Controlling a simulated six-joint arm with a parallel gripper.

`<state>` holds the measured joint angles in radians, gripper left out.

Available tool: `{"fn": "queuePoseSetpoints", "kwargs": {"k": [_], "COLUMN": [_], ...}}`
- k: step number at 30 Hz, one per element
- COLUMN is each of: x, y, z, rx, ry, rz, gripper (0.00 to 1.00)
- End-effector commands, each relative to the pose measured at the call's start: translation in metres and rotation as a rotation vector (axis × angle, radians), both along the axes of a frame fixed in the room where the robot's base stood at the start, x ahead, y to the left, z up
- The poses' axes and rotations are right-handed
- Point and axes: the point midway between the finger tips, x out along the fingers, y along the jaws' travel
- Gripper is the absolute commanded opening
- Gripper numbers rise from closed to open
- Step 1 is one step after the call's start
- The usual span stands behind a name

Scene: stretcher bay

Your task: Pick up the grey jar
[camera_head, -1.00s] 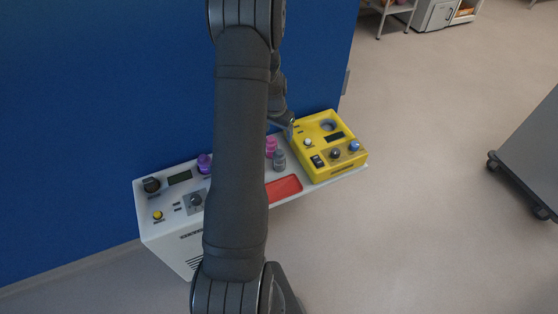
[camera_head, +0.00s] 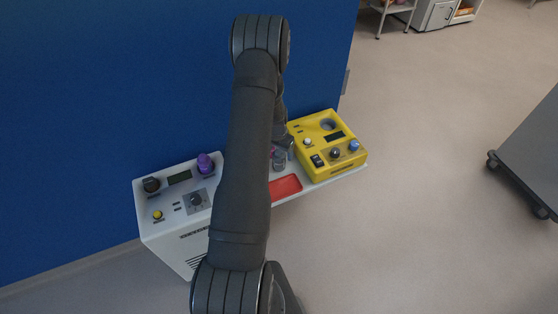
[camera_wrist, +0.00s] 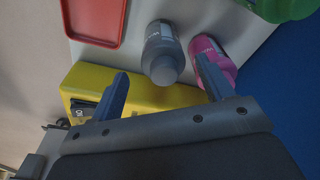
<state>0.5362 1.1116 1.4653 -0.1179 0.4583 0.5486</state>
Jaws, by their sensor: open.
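The grey jar (camera_head: 279,160) stands on the white shelf, partly hidden by my arm in the head view. In the wrist view the grey jar (camera_wrist: 161,52) shows its ribbed cap and lies beyond and between my two fingers. My gripper (camera_wrist: 164,82) is open and empty, with one finger left of the jar's cap and the other to its right, close to the pink jar. In the head view my gripper (camera_head: 288,147) is small and mostly hidden behind my arm.
A pink jar (camera_wrist: 210,54) stands close beside the grey one, and a green object (camera_wrist: 285,8) is at the upper right. A red tray (camera_head: 285,188) and a yellow device (camera_head: 326,145) are nearby. A purple knob (camera_head: 205,163) sits on the left console.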

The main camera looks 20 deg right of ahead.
Motion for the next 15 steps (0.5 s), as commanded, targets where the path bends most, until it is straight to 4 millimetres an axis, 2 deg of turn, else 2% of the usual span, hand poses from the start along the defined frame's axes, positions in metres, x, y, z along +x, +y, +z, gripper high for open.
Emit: {"fn": "queuePoseSetpoints", "kwargs": {"k": [3,8,15], "x": [0.004,0.006,0.007], "y": [0.0,-0.002,-0.002], "z": [-0.018,-0.036,-0.042], "rx": [0.001,0.001,0.0], "ry": [0.002,0.001,-0.001], "rz": [0.001,0.001,0.001], "gripper": [0.73,0.73,0.73]}}
